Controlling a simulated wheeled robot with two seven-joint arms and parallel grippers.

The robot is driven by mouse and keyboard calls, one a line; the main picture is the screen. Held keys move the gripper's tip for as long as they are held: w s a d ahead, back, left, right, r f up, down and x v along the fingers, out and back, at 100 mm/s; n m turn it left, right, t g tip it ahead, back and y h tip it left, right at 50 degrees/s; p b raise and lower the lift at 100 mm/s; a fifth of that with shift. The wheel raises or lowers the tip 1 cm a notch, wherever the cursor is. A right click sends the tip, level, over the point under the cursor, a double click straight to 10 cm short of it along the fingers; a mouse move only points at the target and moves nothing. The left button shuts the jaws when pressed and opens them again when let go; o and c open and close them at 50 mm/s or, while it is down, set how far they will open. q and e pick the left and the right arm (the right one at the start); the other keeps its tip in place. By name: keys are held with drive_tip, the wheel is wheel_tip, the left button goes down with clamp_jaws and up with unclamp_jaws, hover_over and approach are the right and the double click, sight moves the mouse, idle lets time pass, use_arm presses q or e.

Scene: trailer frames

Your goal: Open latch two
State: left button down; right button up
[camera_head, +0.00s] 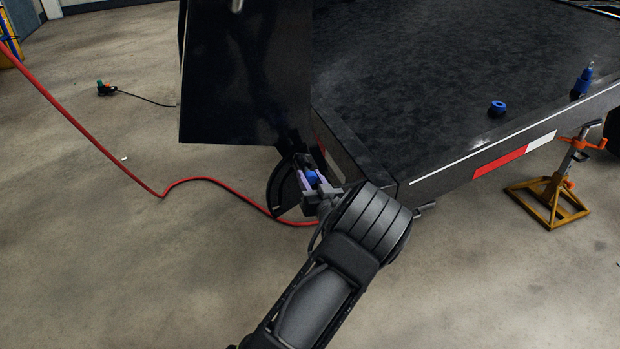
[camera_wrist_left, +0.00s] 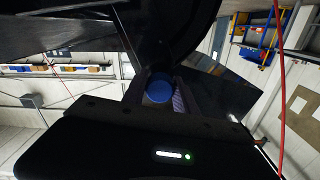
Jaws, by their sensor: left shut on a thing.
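A blue latch knob (camera_head: 312,178) sits at the near left corner of the trailer (camera_head: 392,192), beside the lower edge of an upright black panel (camera_head: 235,110). My left gripper (camera_head: 307,181) is at that corner, shut on the blue knob. The left wrist view shows the round blue knob (camera_wrist_left: 159,88) between the fingers of my left gripper (camera_wrist_left: 160,96). Much of the latch is hidden by the gripper and dark trailer parts. I cannot tell which latch number it is or its position. My right gripper is not in view.
A red hose (camera_head: 110,158) runs along the floor and passes near the gripper. A blue ring-shaped part (camera_head: 497,108) and a blue-topped bottle-like item (camera_head: 582,83) stand on the trailer deck. A yellow jack stand (camera_head: 552,200) is at the right. The floor at left is mostly clear.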

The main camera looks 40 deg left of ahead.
use_arm(q)
drive_tip(key=p+v, duration=0.1)
drive_tip(key=v, duration=0.2)
drive_tip(key=shift+s+d, duration=0.2)
drive_tip(key=shift+d, duration=0.15)
drive_tip(key=shift+s, duration=0.1)
drive_tip(key=c, duration=1)
unclamp_jaws()
drive_tip(key=shift+o, duration=0.2)
drive_tip(key=shift+d, duration=0.1)
drive_tip(key=p+v, duration=0.1)
drive_tip(key=v, duration=0.6)
drive_tip(key=shift+s+d, duration=0.2)
drive_tip(key=shift+d, duration=0.1)
